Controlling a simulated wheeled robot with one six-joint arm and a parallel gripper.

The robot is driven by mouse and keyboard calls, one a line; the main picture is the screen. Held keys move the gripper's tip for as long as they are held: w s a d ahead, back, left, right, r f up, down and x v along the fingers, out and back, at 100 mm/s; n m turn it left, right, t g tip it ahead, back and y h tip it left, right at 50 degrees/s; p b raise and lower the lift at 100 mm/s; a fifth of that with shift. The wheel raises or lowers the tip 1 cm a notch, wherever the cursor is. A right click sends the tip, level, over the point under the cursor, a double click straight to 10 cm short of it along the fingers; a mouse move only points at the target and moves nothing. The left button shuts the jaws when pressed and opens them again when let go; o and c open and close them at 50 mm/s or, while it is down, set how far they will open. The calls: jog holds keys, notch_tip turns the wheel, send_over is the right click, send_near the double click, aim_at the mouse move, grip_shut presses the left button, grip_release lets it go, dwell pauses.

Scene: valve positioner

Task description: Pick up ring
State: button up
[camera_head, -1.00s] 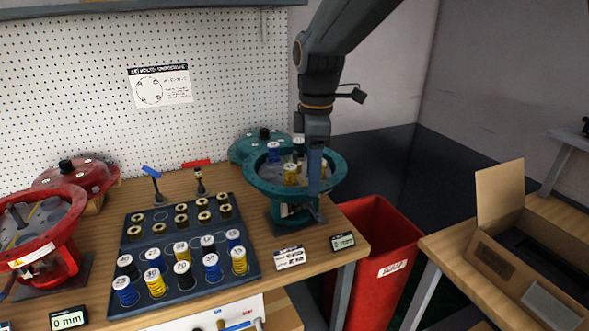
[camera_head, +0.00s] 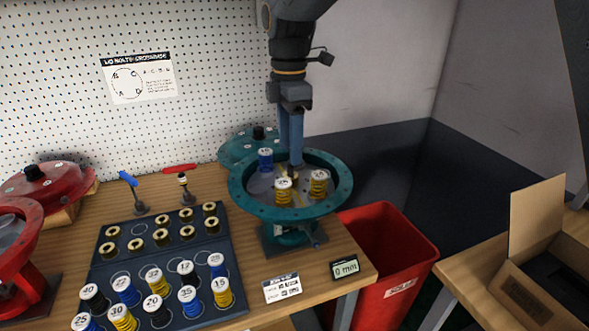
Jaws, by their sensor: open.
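Several small brass-coloured rings (camera_head: 187,232) with dark centres stand in rows at the back of the dark tray; I cannot tell which ring the task means. My gripper (camera_head: 295,168) points down with its blue fingers over the teal round housing (camera_head: 340,200), its tips at or inside the bowl. It is open; the gap between the fingers does not show clearly. In the bowl stand a blue spring (camera_head: 265,160) left of my gripper, a yellow spring (camera_head: 283,192) in front of it and another yellow spring (camera_head: 318,184) to its right. The bowl behind the fingers is hidden.
The dark tray (camera_head: 205,260) also holds numbered springs. Behind the housing lies a teal cover (camera_head: 240,147). A red housing (camera_head: 15,250) and red cover (camera_head: 50,187) are at left. A red bin (camera_head: 385,245) and open cardboard box (camera_head: 537,220) are at right.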

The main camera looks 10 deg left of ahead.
aim_at(290, 170)
jog(key=shift+w+f, duration=0.2)
jog(key=shift+f, duration=0.05)
jog(key=shift+s+f+p, duration=0.1)
jog(key=shift+f+p, duration=0.25)
jog(key=shift+f, duration=0.5)
jog(key=shift+w+f+p, duration=0.15)
jog(key=shift+f+p, duration=0.45)
jog(key=shift+f, duration=0.8)
jog(key=shift+w+f+p, duration=0.1)
jog(key=shift+f+p, duration=0.5)
jog(key=shift+f, duration=0.75)
jog(key=c, duration=1.2)
